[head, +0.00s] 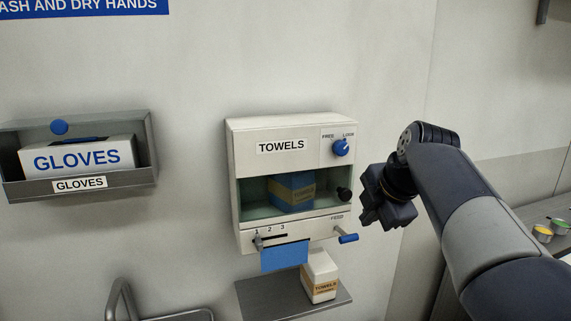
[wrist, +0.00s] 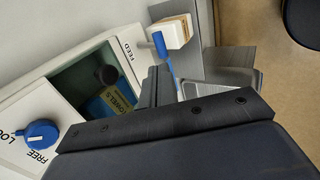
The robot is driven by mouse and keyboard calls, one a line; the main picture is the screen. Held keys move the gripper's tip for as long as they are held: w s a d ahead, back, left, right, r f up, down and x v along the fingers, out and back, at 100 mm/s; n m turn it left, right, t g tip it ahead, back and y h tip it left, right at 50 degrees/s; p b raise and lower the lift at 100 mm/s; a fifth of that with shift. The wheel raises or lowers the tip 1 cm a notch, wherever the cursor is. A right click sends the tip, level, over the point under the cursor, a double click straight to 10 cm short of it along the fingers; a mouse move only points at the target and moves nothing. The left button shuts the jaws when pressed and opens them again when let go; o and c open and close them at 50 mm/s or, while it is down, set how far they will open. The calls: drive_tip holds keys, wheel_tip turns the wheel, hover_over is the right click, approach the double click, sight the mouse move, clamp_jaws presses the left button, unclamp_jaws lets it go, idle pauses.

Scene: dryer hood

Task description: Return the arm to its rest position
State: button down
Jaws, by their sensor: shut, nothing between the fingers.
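My arm reaches in from the right in the head view, and my gripper (head: 372,222) hangs just right of the towel dispenser (head: 245,180). It is shut and holds nothing. In the wrist view my gripper (wrist: 152,82) shows from behind, its closed fingers beside the dispenser's open window. The dispenser has a blue FREE/LOCK knob (head: 341,147), a black knob (head: 344,194), a blue-tipped feed lever (head: 348,238) and a 1-2-3 slider (head: 258,241). A blue towel pack (head: 291,192) sits inside. A blue towel (head: 284,256) hangs from the slot below.
A shelf (head: 262,298) under the dispenser bears a white and tan towels pack (head: 319,276). A glove box (head: 78,155) sits in a grey wall holder (head: 146,150) at left. A counter with small coloured-lid tubs (head: 543,233) is at far right. The wall between holder and dispenser is clear.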

sight(351, 240)
idle(0.4)
drive_tip(key=f+t+b, duration=0.1)
drive_tip(key=f+b, duration=0.1)
drive_tip(key=b, duration=0.1)
drive_tip(key=w+f+b, duration=0.1)
drive_tip(key=f+b, duration=0.1)
drive_tip(key=b, duration=0.1)
drive_tip(key=w+f+t+b, duration=0.1)
drive_tip(key=f+b, duration=0.1)
drive_tip(key=b, duration=0.1)
drive_tip(key=shift+a+t+y, duration=0.25)
drive_tip(key=shift+t+y, duration=0.05)
drive_tip(key=shift+y, duration=0.1)
drive_tip(key=b, duration=0.2)
drive_tip(key=shift+s+f+t+b, duration=0.1)
drive_tip(key=shift+f+t+b, duration=0.1)
drive_tip(key=shift+t+b, duration=0.1)
drive_tip(key=shift+f+b, duration=0.1)
drive_tip(key=shift+b, duration=0.35)
drive_tip(key=shift+s+f+t+b, duration=0.1)
drive_tip(key=shift+t+b, duration=0.2)
drive_tip(key=shift+b, duration=0.5)
